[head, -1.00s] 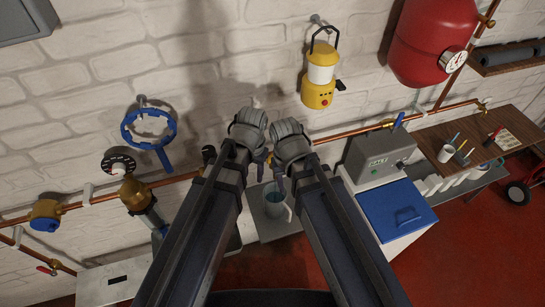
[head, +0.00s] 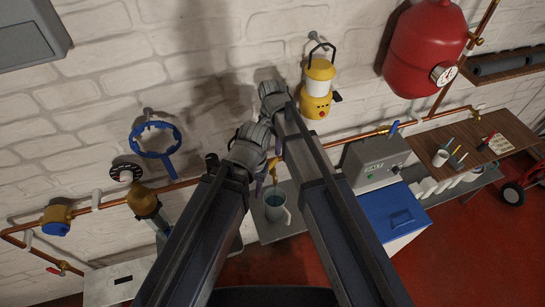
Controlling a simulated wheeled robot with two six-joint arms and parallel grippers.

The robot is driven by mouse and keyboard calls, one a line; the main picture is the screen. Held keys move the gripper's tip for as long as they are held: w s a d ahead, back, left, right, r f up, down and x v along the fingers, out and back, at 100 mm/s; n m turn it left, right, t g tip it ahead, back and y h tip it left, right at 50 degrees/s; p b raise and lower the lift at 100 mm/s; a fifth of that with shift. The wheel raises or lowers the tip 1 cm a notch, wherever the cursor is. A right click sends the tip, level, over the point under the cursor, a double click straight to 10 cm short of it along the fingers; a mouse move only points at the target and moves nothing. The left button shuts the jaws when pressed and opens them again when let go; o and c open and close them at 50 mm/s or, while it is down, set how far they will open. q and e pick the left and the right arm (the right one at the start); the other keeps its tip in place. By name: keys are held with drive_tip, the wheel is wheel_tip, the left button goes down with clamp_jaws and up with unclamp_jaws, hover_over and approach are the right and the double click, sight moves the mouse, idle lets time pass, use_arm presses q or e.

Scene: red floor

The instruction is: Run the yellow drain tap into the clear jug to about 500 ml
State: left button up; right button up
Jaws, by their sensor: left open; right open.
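The clear jug (head: 277,210), with bluish water in it, stands upright on a grey shelf below the pipe. Its markings are too small to read. A small yellow piece (head: 265,198), seemingly the drain tap, shows just above the jug's left rim; most of it is hidden behind my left gripper. My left gripper (head: 264,172) is open, close above the tap and jug; I cannot tell whether it touches the tap. My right gripper (head: 272,95) is open and empty, higher up in front of the wall, left of the lantern. Its fingers are mostly hidden.
A copper pipe (head: 343,137) runs along the white brick wall. A yellow lantern (head: 318,90) and blue ring (head: 155,140) hang there. A grey machine (head: 375,160) and a blue-lidded box (head: 395,207) stand to the right. Red floor is open at the front.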

sight(273, 162)
drive_tip(key=shift+f, duration=0.1)
wheel_tip(273, 162, down, 8)
drive_tip(key=b, duration=0.7)
drive_tip(key=shift+b, duration=0.4)
drive_tip(key=shift+r, duration=0.2)
clamp_jaws()
